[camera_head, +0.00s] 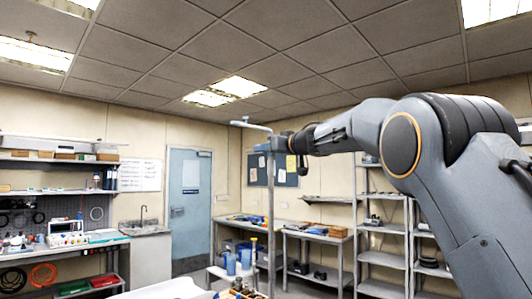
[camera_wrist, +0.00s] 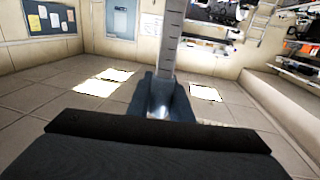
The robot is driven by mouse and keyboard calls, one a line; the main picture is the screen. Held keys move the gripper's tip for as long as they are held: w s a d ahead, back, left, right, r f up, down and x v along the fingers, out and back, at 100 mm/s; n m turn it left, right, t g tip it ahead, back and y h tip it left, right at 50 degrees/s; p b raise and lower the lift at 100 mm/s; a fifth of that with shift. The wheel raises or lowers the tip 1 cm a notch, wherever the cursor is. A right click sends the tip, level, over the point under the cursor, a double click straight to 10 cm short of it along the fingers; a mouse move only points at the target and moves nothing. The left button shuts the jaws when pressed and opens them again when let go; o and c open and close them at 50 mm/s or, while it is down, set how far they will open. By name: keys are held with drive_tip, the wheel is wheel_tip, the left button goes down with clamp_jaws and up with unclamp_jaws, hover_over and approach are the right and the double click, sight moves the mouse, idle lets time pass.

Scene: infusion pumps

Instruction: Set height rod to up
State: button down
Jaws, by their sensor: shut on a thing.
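The height rod (camera_head: 271,205) is a thin grey upright pole with a bent hook (camera_head: 247,124) at its top, seen near the middle of the head view. My gripper (camera_head: 279,143) reaches in from the right and is shut on the rod a little below the hook. In the wrist view the rod (camera_wrist: 168,45) shows as a pale bar with evenly spaced marks, between the dark fingers of my gripper (camera_wrist: 160,90). The wrist picture appears upside down, with the ceiling low in it. The lower end of the rod is not clearly seen.
A small cart (camera_head: 219,273) with blue containers (camera_head: 231,264) stands low beside the rod. Workbenches (camera_head: 318,236) and metal shelves (camera_head: 382,228) line the back right. A cluttered bench is at left, next to a sink and a blue door (camera_head: 189,195). Space around the hook looks clear.

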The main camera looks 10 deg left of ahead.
drive_tip(key=c, duration=1.6)
unclamp_jaws()
drive_tip(key=shift+w+a+f, duration=0.1)
drive_tip(key=shift+a, duration=0.05)
drive_tip(key=shift+b+v, duration=1.65)
drive_tip(key=shift+v, duration=2.4)
